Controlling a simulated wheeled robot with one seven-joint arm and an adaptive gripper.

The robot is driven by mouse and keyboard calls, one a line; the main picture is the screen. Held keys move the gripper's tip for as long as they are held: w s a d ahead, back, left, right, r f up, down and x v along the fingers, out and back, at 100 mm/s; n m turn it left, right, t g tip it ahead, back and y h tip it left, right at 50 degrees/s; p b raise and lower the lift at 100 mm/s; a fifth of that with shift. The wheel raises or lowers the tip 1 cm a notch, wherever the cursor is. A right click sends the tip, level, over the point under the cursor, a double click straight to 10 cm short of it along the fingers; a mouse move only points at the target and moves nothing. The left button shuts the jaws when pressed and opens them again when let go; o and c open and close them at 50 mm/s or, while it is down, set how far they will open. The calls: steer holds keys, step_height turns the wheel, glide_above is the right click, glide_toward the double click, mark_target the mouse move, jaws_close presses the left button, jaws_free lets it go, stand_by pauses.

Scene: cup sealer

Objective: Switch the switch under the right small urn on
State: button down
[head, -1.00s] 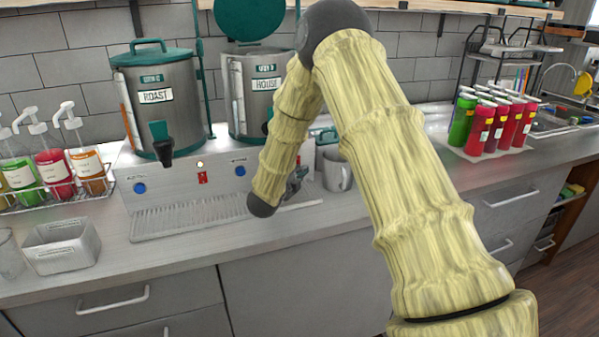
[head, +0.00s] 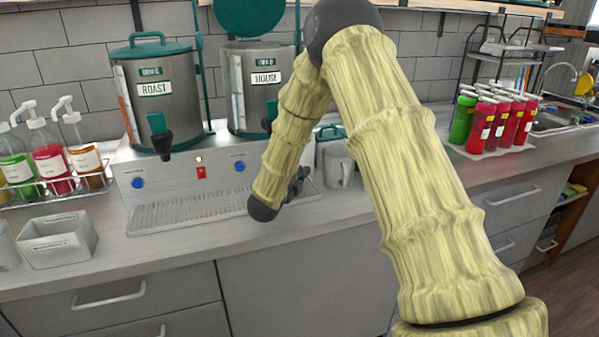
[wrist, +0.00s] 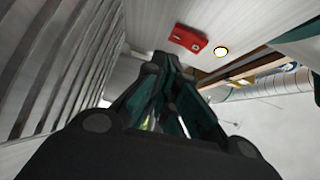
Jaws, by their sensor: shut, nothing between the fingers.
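The right small urn, labelled HOUSE (head: 262,88), stands on the grey machine base, its lid raised. On the base front under it is a round blue switch (head: 240,166). A red switch (head: 201,172) with a lit lamp (head: 198,159) sits to its left, between the urns. My gripper (head: 298,182) is partly hidden behind my forearm, right of the blue switch, over the drip tray's right end. In the wrist view my gripper (wrist: 162,66) is shut and empty, pointing along the base front. The red switch (wrist: 187,38) and lamp (wrist: 221,51) show beyond its tips.
The left urn, labelled ROAST (head: 155,88), and its black tap stand to the left. The slatted drip tray (head: 185,212) lies in front. A metal jug (head: 338,168) stands behind my arm. Syrup bottles and a grey bin (head: 57,240) are at left; colored bottles (head: 493,120) at right.

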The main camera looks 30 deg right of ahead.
steer(key=s, duration=0.1)
steer(key=s+a, duration=0.1)
steer(key=s+b, duration=0.1)
steer(key=shift+a+f, duration=0.2)
steer(key=shift+a, duration=0.1)
steer(key=v, duration=0.2)
steer(key=b+v, duration=0.1)
steer(key=v, duration=0.2)
steer(key=f+b+v, duration=0.1)
steer(key=v, duration=0.1)
steer(key=shift+w+a, duration=0.1)
steer(key=shift+a, duration=0.5)
